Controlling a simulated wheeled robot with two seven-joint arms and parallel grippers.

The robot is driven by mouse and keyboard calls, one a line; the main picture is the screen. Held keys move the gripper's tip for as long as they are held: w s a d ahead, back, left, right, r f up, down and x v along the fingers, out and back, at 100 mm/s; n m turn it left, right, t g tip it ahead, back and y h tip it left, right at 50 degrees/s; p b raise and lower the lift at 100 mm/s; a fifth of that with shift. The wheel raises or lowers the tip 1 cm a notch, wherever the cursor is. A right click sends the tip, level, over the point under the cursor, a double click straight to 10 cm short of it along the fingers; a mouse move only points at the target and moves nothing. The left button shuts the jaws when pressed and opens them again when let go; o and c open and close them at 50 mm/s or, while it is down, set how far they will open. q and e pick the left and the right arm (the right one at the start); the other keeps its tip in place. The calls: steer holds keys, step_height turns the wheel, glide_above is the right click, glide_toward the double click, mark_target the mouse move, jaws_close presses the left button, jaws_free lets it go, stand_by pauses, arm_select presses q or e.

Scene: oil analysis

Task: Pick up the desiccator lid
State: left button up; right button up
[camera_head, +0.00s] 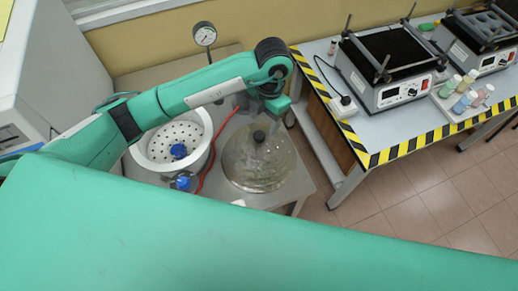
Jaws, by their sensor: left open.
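The desiccator lid (259,165) is a clear glass dome with a black knob on top. It rests on the grey table, right of the desiccator base (148,158). The base is a white round bowl with a perforated plate, uncovered. My left arm reaches in from the left, over the base. My left gripper (268,112) points down just behind and above the lid's knob, open and apparently empty. Its fingertips are small and partly hidden by the wrist, so their exact gap from the knob is unclear. My right gripper is not in view.
A red hose (208,165) runs between base and lid. A pressure gauge (204,35) stands behind my arm. Blue valve knobs (183,183) sit at the base's front. A right-hand table with yellow-black edging (410,146) carries shakers (390,75) and small bottles.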

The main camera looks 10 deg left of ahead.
mark_target(259, 135)
arm_select(q)
steer(key=f, duration=0.2)
steer(key=shift+a+f+p, duration=0.3)
steer(key=shift+f+p, duration=0.05)
steer(key=shift+f, duration=0.05)
steer(key=shift+a+f, duration=0.1)
steer(key=shift+f, duration=0.4)
steer(key=shift+f+p, duration=0.15)
steer(key=shift+p, duration=0.25)
steer(key=f+p, duration=0.1)
steer(key=f, duration=0.1)
steer(key=f+p, duration=0.1)
steer(key=f, duration=0.1)
steer(key=shift+s+a+p, duration=0.15)
steer(key=shift+a+p, duration=0.15)
steer(key=shift+p, duration=0.05)
steer(key=shift+f, duration=0.4)
steer(key=shift+c, duration=0.2)
jaws_close()
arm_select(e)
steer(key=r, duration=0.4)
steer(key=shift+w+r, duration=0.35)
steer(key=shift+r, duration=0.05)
